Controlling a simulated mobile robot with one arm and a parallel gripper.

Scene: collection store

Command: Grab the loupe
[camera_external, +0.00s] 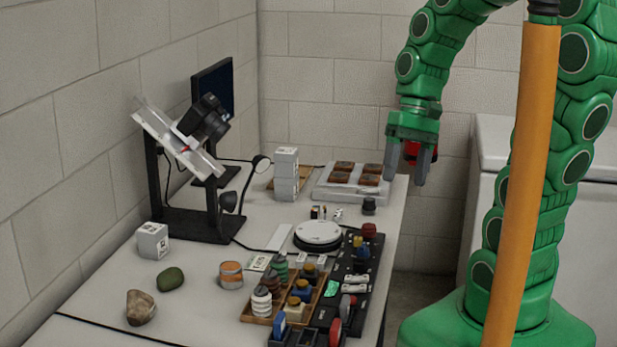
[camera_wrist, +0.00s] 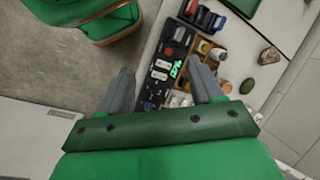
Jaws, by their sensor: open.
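A small dark cylinder (camera_external: 369,205), which looks like the loupe, stands upright on the table near its right edge, in front of the tray of brown blocks. I cannot be sure that it is the loupe, and I cannot make it out in the wrist view. My gripper (camera_external: 407,170) is open and empty, pointing down, above and to the right of the cylinder and apart from it. In the wrist view my gripper's two grey fingers (camera_wrist: 160,72) are spread, with the black strip of small items beyond them.
A light tray (camera_external: 320,194) with brown blocks stands at the back, beside stacked white boxes (camera_external: 286,174). A round white plate (camera_external: 318,233), a black strip (camera_external: 350,290) of items and a wooden tray (camera_external: 258,319) lie in front. A camera stand (camera_external: 190,225) is on the left.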

